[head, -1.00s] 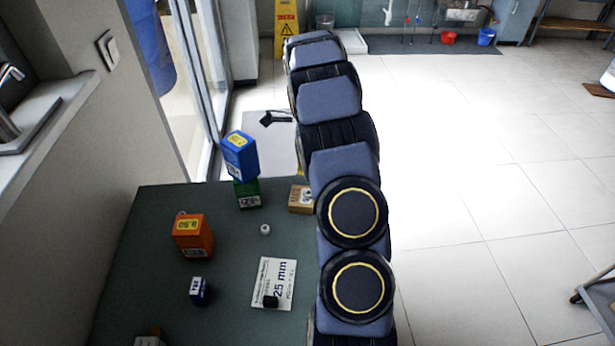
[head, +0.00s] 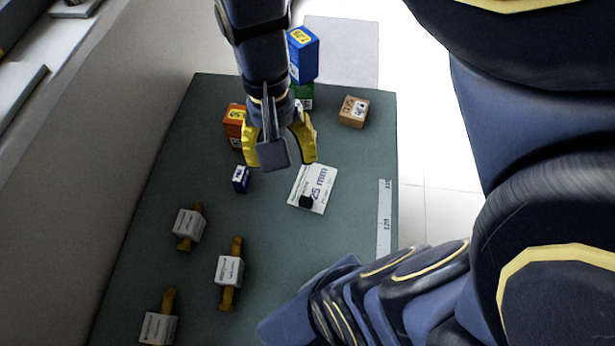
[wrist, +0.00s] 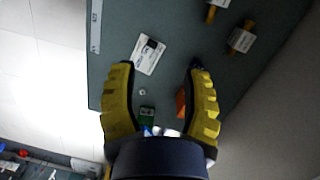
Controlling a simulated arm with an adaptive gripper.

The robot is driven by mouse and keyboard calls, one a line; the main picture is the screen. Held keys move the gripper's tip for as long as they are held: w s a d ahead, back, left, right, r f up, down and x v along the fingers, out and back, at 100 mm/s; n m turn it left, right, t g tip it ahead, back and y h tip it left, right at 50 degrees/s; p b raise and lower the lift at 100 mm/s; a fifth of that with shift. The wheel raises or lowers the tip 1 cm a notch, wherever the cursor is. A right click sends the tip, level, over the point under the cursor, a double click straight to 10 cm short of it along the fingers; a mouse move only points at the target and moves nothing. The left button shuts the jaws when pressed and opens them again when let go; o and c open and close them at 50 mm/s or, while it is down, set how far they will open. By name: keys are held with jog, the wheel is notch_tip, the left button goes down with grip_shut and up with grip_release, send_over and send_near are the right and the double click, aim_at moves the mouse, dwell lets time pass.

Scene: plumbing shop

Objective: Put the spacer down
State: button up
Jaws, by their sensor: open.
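My gripper (head: 281,157) is open above the table, its yellow fingers spread with nothing between their tips; it also shows in the wrist view (wrist: 160,64). A small black block (head: 306,202) sits on the lower part of a white card marked "25 mm" (head: 322,181). Both show in the wrist view, the block (wrist: 152,44) and the card (wrist: 147,60). A small white ring-like piece (wrist: 142,92) lies on bare table near the card; in the head view my gripper hides it. No thing is labelled as the spacer, so I cannot tell for certain which piece it is.
An orange box (head: 234,120), small dark-blue box (head: 240,179) and wooden block (head: 353,110) stand nearby. Tagged brass pieces (head: 229,270) lie in front. A ruler strip (head: 385,215) lies along the right edge.

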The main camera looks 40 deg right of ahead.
jog(key=s+a+n, duration=0.3)
jog(key=s+n, duration=0.4)
jog(key=shift+r+h, duration=0.3)
jog(key=shift+r, duration=0.15)
jog(key=shift+o, duration=0.8)
jog(key=shift+a, duration=0.1)
jog(key=w+d+f+m+t, duration=0.1)
jog(key=w+d+f+m, duration=0.25)
jog(key=w, duration=0.35)
jog(key=w+d+f+m, duration=0.2)
jog(key=w+d+m, duration=0.15)
jog(key=w, duration=0.45)
jog(key=w+d+f+m, duration=0.3)
jog(key=d+f, duration=0.1)
jog(key=f, duration=0.1)
jog(key=w+d+f+m, duration=0.3)
jog(key=d+f, duration=0.2)
jog(key=f, duration=0.1)
jog(key=w+d+f+m+t, duration=0.1)
jog(key=w+d+f+m, duration=0.2)
jog(key=d+f+m, duration=0.1)
jog(key=shift+d+f, duration=0.25)
jog(key=shift+f, duration=0.35)
jog(key=shift+d+f, duration=0.25)
jog(key=shift+f, duration=0.35)
jog(key=f, duration=0.8)
jog(key=shift+w+d, duration=0.1)
jog(key=shift+d, duration=0.15)
jog(key=c, duration=0.8)
